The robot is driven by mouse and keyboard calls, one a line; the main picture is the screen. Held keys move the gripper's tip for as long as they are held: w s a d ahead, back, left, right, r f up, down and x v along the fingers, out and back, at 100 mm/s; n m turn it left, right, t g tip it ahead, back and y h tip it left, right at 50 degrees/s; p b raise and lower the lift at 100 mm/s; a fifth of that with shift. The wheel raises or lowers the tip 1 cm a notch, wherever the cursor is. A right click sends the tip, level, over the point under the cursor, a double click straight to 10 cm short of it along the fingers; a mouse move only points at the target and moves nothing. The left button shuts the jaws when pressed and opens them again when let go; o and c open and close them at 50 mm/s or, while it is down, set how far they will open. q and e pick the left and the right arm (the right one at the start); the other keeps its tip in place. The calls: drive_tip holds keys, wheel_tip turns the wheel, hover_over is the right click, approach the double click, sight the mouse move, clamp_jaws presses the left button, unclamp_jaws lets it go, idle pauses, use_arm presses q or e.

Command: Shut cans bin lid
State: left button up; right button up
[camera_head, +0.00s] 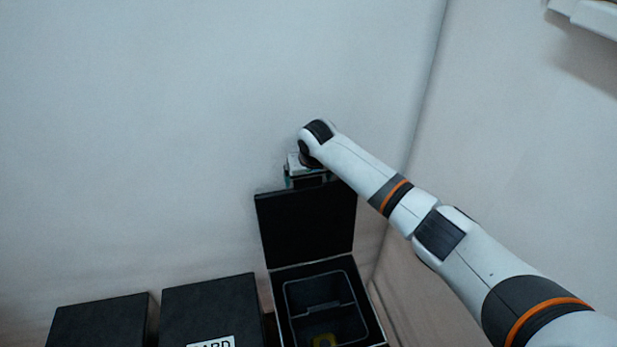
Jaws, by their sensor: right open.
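An open bin (277,297) stands low in the corner, right of two closed bins. Its black lid (308,231) is raised upright at the back, near the wall. A dark inner bucket with a yellow item at the bottom edge of the picture shows inside; I cannot read a label on this bin. My right arm reaches in from the right, and my right gripper (308,184) is at the top edge of the raised lid, open. Its fingers are partly hidden, so I cannot tell whether it touches the lid. My left gripper is not in view.
Two black bins with shut lids, one in the middle (212,302) and one at the left (98,322), stand beside the open bin. The middle one has a partly cut-off white label. Pale walls close in behind and at the right. A white ledge (590,14) juts out at the top right.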

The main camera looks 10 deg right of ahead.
drive_tip(key=c, duration=1.4)
drive_tip(key=shift+s+r+p, duration=0.2)
drive_tip(key=shift+s+p, duration=0.1)
drive_tip(key=shift+p, duration=0.2)
drive_tip(key=s+t+p, duration=0.1)
drive_tip(key=s+p, duration=0.3)
drive_tip(key=s+t+p, duration=0.1)
drive_tip(key=s+p, duration=0.3)
drive_tip(key=p, duration=0.1)
drive_tip(key=shift+s+d+f+t, duration=0.15)
drive_tip(key=shift+s+t, duration=0.25)
drive_tip(key=s+f+t+p, duration=0.1)
drive_tip(key=s+f+p, duration=0.2)
drive_tip(key=s, duration=0.7)
drive_tip(key=shift+s+d+f, duration=0.15)
drive_tip(key=shift+s+f, duration=0.25)
drive_tip(key=shift+f, duration=0.2)
drive_tip(key=shift+s+f, duration=0.4)
drive_tip(key=shift+s, duration=0.25)
drive_tip(key=shift+d, duration=0.1)
